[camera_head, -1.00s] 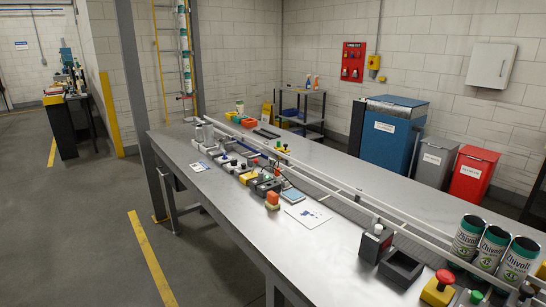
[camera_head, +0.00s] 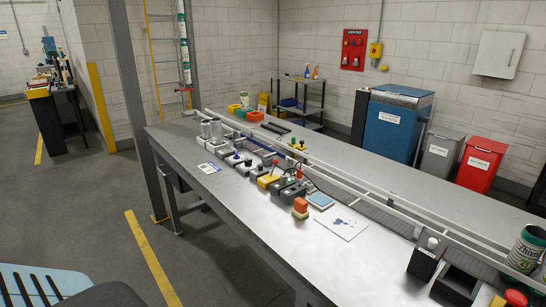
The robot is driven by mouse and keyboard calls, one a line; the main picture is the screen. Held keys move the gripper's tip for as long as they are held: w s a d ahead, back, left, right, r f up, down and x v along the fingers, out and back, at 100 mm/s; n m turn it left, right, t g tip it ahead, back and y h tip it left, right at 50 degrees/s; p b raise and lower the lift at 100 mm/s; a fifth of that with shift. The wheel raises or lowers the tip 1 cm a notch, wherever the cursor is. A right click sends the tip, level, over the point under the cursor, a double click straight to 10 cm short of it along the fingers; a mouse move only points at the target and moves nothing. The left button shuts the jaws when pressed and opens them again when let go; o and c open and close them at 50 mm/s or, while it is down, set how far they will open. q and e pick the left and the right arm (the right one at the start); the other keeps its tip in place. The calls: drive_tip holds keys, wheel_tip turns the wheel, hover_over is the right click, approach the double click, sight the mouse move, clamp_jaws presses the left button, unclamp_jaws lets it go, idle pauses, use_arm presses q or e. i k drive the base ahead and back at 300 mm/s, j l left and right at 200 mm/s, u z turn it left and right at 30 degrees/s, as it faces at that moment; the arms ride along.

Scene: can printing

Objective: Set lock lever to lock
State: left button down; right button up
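A row of small control boxes (camera_head: 247,170) stands along the near side of the long metal table (camera_head: 235,200). Some have knobs or short upright levers with coloured tips. A dark grey box (camera_head: 289,190) in this row has a thin upright lever with a red tip. A yellow box (camera_head: 268,181) sits just left of it. I cannot tell which of these is the lock lever, or its setting; they are too small and no label is readable. Neither of my grippers shows in the head view.
A conveyor (camera_head: 385,217) with pale rails runs along the table. A printed can (camera_head: 525,247) stands at its right end. An orange-topped block (camera_head: 300,207) and a paper sheet (camera_head: 341,223) lie nearer. A light blue slatted object (camera_head: 40,283) shows at bottom left. Floor left of the table is mostly clear.

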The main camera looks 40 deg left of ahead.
sight(275, 162)
drive_tip(key=j+z, duration=0.2)
drive_tip(key=j, duration=2.55)
